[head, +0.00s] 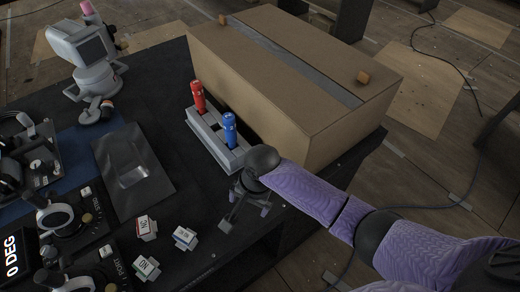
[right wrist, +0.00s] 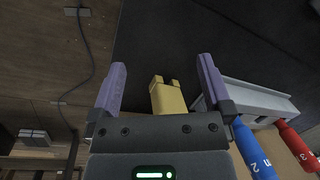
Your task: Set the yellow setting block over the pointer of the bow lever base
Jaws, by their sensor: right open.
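My right gripper (head: 246,208) is open over the right edge of the dark table, beside the grey holder. In the right wrist view the yellow setting block (right wrist: 168,97) stands between the two purple fingers (right wrist: 161,64), its forked end pointing away from the palm; it looks clear of both fingers. The block is hidden in the head view. Two dark lever bases with round dials stand at the left, one further back (head: 62,217) and one nearer the front (head: 82,283). I cannot tell which is the bow one, and their pointers are too small to make out.
The grey holder (head: 205,138) carries a red handle (head: 198,96) and a blue handle (head: 229,129). A large cardboard box (head: 325,115) stands behind it. A dark sheet (head: 125,160) lies mid-table.

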